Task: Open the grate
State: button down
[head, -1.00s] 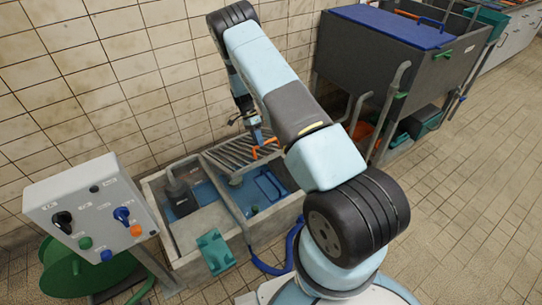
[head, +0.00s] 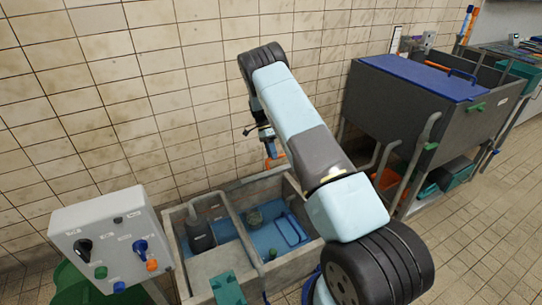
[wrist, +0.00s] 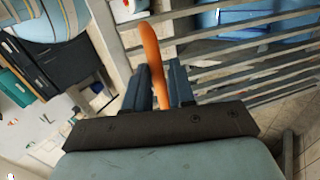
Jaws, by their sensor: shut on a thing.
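The grate (wrist: 255,75) shows in the wrist view as parallel grey bars across the upper right. Its orange handle (wrist: 150,45) stands between the two dark blue fingers of my gripper (wrist: 160,85), which are shut on it. In the head view my gripper (head: 268,145) points down above the back of the concrete basin (head: 192,285), with the orange handle (head: 277,160) at its tip. The grate's bars cannot be made out in the head view, so its exact tilt is unclear there. The right compartment with blue water (head: 262,238) is open to view.
A grey control box (head: 105,235) with knobs stands at the left. A dark pump (head: 200,235) sits in the basin's left compartment. A tall grey tank with a blue lid (head: 415,78) and pipes stands at the right. The tiled wall (head: 160,120) is close behind the basin.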

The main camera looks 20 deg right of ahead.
jog(key=shift+w+a+f, duration=0.1)
jog(key=shift+a+f, duration=0.25)
jog(key=shift+a, duration=0.1)
jog(key=c, duration=1.1)
grip_release()
jog(key=shift+w+f, duration=0.15)
jog(key=shift+f, duration=0.05)
jog(key=shift+c, duration=0.2)
jog(key=shift+o, duration=0.2)
jog(key=shift+d+r, duration=0.1)
jog(key=shift+d, duration=0.25)
jog(key=shift+d, duration=0.1)
jog(key=shift+r, duration=0.1)
jog(key=v, duration=1.3)
jog(key=shift+w+r, duration=0.15)
jog(key=shift+r, duration=0.05)
